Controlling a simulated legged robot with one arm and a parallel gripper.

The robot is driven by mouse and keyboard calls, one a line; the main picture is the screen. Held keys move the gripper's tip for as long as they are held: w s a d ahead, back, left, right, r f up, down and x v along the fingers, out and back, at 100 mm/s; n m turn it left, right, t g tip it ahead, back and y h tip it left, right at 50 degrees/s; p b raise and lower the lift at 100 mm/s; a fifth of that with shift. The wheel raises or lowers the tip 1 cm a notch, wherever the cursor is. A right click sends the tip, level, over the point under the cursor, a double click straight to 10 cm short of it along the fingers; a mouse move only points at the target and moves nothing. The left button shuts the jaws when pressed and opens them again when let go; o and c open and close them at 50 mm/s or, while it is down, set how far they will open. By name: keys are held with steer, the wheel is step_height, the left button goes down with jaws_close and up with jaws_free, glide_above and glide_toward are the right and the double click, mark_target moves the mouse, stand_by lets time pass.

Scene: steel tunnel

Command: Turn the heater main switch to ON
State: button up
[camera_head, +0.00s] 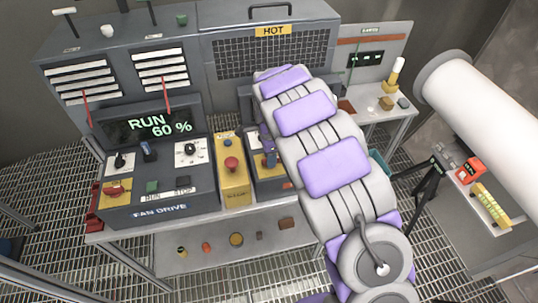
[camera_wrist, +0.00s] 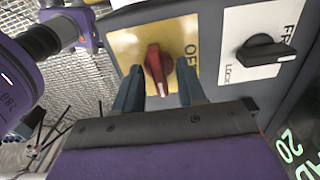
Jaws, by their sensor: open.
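In the wrist view, a red rotary knob (camera_wrist: 158,66) sits on a yellow plate beside the letters "OFF"; any other label is hidden or out of view. I take it to be the heater main switch. My gripper (camera_wrist: 163,78) is open, its two blue fingers on either side of the knob. I cannot tell if either finger touches it. In the head view, my arm covers much of the panel below the "HOT" sign (camera_head: 273,31), and the knob and my fingertips cannot be made out.
A black knob (camera_wrist: 265,51) on a white "LOCK" plate is right of the fingers in the wrist view. The fan drive panel (camera_head: 155,190), reading "RUN 60 %", and a yellow box with a red button (camera_head: 231,165) stand left of my arm. A white cylinder (camera_head: 480,120) is at right.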

steer(key=shift+d+r, duration=0.1)
steer(key=shift+r, duration=0.4)
step_height(320, 180, up, 16)
steer(key=shift+a+r, duration=0.15)
steer(key=shift+a, duration=0.05)
steer(key=s+d+n+b, duration=0.4)
steer(key=s+d+n, duration=0.2)
steer(key=s+d, duration=0.95)
steer(key=s+f+n+g+b, duration=0.1)
steer(key=s+f+n, duration=0.3)
steer(key=s, duration=0.8)
steer(key=s+d+f+n+b, duration=0.1)
steer(key=s+f+n+b, duration=0.2)
steer(key=s, duration=0.9)
step_height(320, 180, down, 2)
steer(key=shift+s+d+f+n+g+b, duration=0.1)
steer(key=shift+s+d+n+g+b, duration=0.2)
steer(key=shift+n, duration=0.7)
steer(key=shift+a, duration=0.1)
